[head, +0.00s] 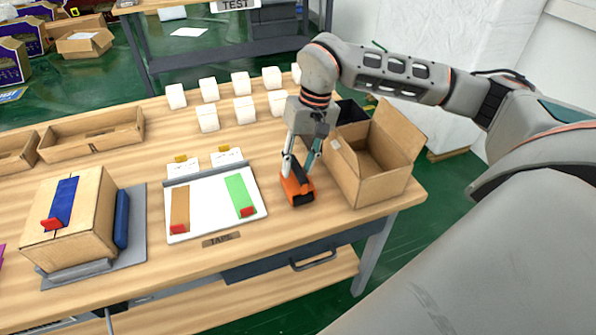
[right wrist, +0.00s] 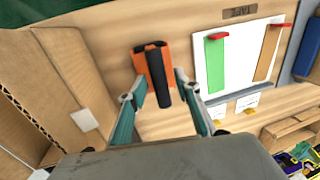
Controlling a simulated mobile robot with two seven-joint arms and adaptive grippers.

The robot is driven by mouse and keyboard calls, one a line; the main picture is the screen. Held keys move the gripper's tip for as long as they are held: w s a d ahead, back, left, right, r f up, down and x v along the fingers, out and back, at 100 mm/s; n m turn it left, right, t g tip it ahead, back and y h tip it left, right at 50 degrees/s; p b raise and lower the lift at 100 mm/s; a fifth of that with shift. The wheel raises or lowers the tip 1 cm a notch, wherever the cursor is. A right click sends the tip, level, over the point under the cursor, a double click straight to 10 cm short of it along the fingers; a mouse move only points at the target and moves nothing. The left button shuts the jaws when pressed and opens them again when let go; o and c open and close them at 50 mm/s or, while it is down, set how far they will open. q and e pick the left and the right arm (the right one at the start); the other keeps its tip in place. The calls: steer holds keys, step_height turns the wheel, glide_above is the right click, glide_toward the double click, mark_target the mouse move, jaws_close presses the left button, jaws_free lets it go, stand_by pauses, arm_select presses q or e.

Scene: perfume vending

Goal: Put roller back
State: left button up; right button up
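An orange and black tool, which looks like the roller (head: 297,188), stands on the wooden table just left of the open cardboard box. My right gripper (head: 302,160) reaches down over it from above. In the right wrist view the roller (right wrist: 142,66) has an orange body and a black bar that runs toward the camera, between the two fingers of the right gripper (right wrist: 155,92). The fingers are spread, one on each side, and gaps show between them and the black bar. My left gripper is not in view.
An open cardboard box (head: 352,178) is close to the right of my gripper. A white board (head: 212,206) with brown and green strips lies to the left, beside a closed box (head: 85,205) on a grey mat. Several white blocks (head: 243,110) stand behind.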

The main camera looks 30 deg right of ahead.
step_height(320, 180, up, 10)
steer(key=d, duration=0.2)
steer(key=shift+s+p, duration=0.25)
steer(key=shift+p, duration=0.2)
steer(key=shift+r, duration=0.1)
